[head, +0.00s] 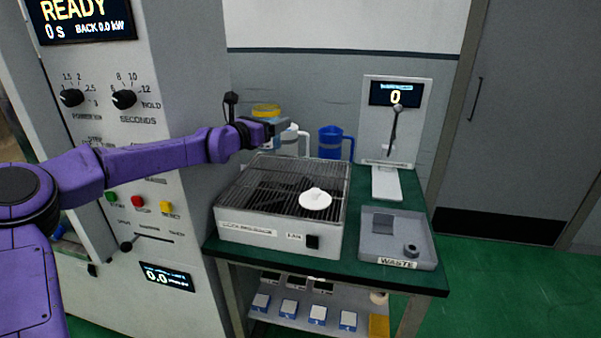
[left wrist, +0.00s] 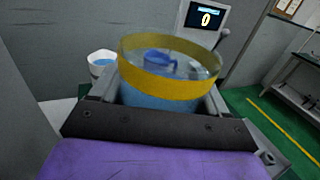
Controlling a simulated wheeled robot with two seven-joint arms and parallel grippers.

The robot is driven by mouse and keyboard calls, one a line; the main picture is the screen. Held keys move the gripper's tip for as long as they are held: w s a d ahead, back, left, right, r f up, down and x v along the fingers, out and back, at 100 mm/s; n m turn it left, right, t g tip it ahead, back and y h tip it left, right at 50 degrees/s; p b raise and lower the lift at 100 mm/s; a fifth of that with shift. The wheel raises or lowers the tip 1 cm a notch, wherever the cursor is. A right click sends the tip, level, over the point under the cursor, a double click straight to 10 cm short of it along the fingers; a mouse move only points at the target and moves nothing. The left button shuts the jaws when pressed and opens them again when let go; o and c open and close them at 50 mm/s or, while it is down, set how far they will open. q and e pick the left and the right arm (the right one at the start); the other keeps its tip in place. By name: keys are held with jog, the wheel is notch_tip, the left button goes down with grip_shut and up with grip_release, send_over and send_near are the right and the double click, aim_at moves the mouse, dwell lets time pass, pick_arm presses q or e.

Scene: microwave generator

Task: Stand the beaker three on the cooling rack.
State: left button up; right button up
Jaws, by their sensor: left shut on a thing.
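My left gripper (head: 268,128) is shut on a clear beaker with a yellow rim band (head: 266,109), with the beaker upright. The left wrist view shows the same beaker (left wrist: 170,82) between the fingers, with blue liquid low in it. No number on it is readable, so I cannot tell from a label that it is beaker three. The cooling rack (head: 245,195) is a grey box with a dark wire grid on top, a fan label and a black switch in front. The held beaker is at the rack's back left edge; its height above the grid is unclear. My right gripper is not in view.
A white round lid-like disc (head: 315,199) lies on the grid's front right; the rest of the grid looks clear. Behind the rack are a white jug (head: 293,138) and a blue jug (head: 334,142). A scale-like display stand (head: 390,130) and a grey waste tray (head: 398,252) are right.

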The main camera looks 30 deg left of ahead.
pick_arm(q)
jog(key=shift+w+f+p, duration=0.4)
jog(key=shift+w+f, duration=0.2)
jog(key=shift+f, duration=0.3)
jog(key=f, duration=0.2)
jog(key=f+p, duration=0.1)
jog(key=f, duration=0.4)
jog(key=shift+s+f, duration=0.2)
jog(key=shift+s, duration=0.1)
jog(key=shift+f, duration=0.3)
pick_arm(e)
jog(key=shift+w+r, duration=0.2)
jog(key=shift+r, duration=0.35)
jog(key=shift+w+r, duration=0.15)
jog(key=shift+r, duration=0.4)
pick_arm(q)
jog(key=shift+s, duration=0.1)
